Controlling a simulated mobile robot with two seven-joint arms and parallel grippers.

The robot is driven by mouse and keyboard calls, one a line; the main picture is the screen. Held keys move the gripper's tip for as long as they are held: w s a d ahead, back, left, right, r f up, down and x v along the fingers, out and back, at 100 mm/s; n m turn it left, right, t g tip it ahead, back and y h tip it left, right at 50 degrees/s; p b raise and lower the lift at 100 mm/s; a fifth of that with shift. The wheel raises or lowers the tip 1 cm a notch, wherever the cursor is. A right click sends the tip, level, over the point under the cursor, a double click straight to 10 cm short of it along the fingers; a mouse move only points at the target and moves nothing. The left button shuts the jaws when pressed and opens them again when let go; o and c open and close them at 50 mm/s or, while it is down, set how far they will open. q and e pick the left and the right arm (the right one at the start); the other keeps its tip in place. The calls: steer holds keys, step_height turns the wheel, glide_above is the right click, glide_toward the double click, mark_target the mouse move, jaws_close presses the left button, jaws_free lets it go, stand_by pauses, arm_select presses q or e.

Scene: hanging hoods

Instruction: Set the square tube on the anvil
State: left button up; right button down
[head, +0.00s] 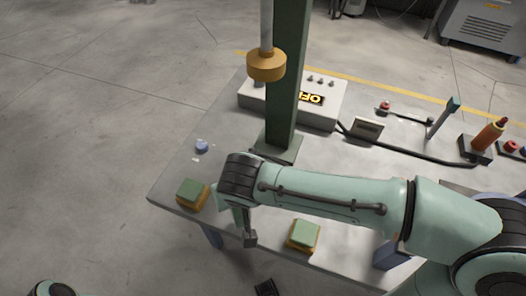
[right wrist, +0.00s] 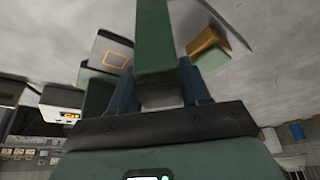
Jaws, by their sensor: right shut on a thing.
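In the right wrist view a long green square bar (right wrist: 155,38), which looks like the square tube, runs up from between the blue fingers of my right gripper (right wrist: 158,88). The gripper is shut on it. In the head view my right gripper (head: 246,225) is over the near left part of the table, between two low green blocks on orange bases, the left one (head: 193,193) and the right one (head: 303,234). I cannot tell which thing is the anvil. My forearm hides part of the table. My left gripper is not seen.
A green post (head: 288,75) stands on the grey table (head: 170,180), with an orange cylinder (head: 266,66) hanging beside it. A small blue knob (head: 201,146) is at left.

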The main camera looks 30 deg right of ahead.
steer(key=w+d+f+p, duration=0.1)
steer(key=w+d, duration=0.9)
steer(key=d, duration=0.2)
steer(key=shift+w+d+f, duration=0.2)
steer(key=shift+f, duration=0.05)
steer(key=shift+f, duration=0.2)
steer(key=c, duration=0.5)
jaws_free()
steer(key=shift+r, duration=0.1)
